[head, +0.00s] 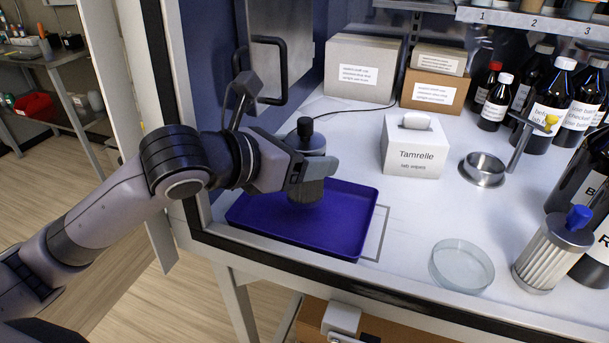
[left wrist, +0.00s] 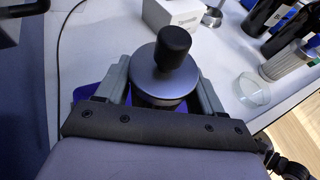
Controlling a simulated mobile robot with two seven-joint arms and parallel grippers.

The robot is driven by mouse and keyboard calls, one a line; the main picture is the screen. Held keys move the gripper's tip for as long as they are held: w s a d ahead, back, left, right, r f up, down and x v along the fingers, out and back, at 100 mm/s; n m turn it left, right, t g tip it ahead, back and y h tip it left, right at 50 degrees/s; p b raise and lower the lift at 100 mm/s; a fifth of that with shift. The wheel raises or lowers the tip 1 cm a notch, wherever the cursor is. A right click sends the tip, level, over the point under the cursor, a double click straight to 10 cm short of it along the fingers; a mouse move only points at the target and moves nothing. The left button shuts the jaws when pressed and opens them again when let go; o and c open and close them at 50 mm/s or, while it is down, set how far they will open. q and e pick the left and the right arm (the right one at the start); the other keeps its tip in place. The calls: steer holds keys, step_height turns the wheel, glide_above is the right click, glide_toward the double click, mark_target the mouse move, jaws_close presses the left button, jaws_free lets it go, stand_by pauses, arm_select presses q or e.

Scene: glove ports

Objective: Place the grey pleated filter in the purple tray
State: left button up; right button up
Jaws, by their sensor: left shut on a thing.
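My left gripper (head: 312,170) is shut on the grey pleated filter (head: 305,192), a short upright cylinder with a grey top and a black knob. The filter is over the left-middle part of the purple tray (head: 345,220); I cannot tell whether its base touches the tray floor. In the left wrist view the filter's round top (left wrist: 150,85) and black knob sit between the two fingers of the left gripper (left wrist: 165,92), with purple tray edges showing beside them. My right gripper is not in view.
A second pleated filter (head: 549,255), pale with a blue knob, stands at the right near a glass dish (head: 461,266). A wipes box (head: 414,150), a metal stand (head: 484,168), cartons (head: 361,70) and dark bottles (head: 496,103) stand behind. The tray's right part is empty.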

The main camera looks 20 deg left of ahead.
arm_select(q)
steer(key=shift+f, duration=1.75)
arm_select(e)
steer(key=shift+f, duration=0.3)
arm_select(q)
steer(key=shift+f+b, duration=0.1)
steer(key=shift+b, duration=0.2)
steer(key=o, duration=1.1)
steer(key=shift+o, duration=0.2)
